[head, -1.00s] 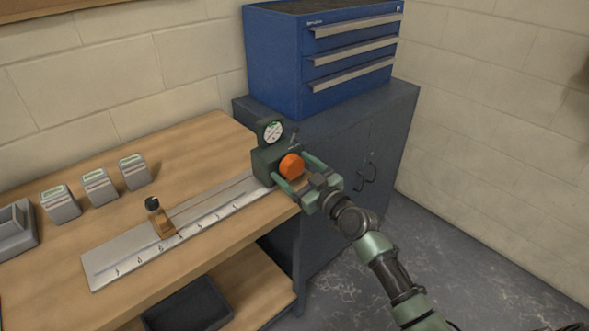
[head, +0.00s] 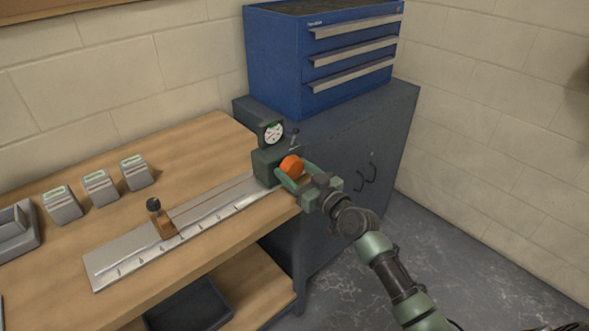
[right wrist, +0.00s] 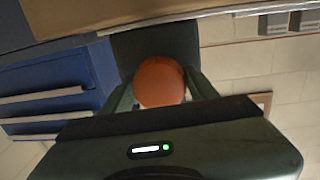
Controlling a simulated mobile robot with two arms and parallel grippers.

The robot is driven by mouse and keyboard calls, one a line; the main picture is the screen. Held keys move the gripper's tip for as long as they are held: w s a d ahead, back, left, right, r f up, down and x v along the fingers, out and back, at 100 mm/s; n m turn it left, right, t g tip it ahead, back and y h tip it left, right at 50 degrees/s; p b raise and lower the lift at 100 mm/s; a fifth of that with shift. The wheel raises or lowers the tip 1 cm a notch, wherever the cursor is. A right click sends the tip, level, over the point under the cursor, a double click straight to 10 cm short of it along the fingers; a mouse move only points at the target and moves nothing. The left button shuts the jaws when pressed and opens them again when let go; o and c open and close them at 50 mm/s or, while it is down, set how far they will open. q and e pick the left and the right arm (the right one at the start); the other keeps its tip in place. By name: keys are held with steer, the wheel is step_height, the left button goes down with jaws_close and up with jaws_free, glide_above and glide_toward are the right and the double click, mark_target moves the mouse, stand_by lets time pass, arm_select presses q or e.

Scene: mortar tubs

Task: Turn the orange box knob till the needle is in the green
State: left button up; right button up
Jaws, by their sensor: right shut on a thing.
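The orange knob (head: 291,165) is on the front of a dark green box (head: 268,166) at the right end of the bench. It also shows in the right wrist view (right wrist: 159,82), between my fingers. A round gauge (head: 273,132) with a white face stands on top of the box; its needle is too small to read against the green. My right gripper (head: 293,172) is shut on the orange knob, with a finger on either side of it. My left gripper is not in view.
A metal rail (head: 120,262) with a scale and a brown slider with a black knob (head: 160,219) runs left from the box. Several grey blocks (head: 100,187) stand behind it. A blue drawer chest (head: 290,60) sits on a dark cabinet (head: 385,120) behind.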

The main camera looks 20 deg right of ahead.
steer(key=m+p, duration=0.1)
steer(key=m, duration=0.3)
steer(key=shift+r, duration=0.1)
steer(key=m+p, duration=0.1)
steer(key=m, duration=0.2)
steer(key=shift+m+g, duration=0.4)
steer(key=m, duration=0.4)
steer(key=shift+y+p, duration=0.3)
steer(key=shift+m, duration=1.6)
steer(key=o, duration=1.4)
steer(key=shift+c, duration=0.2)
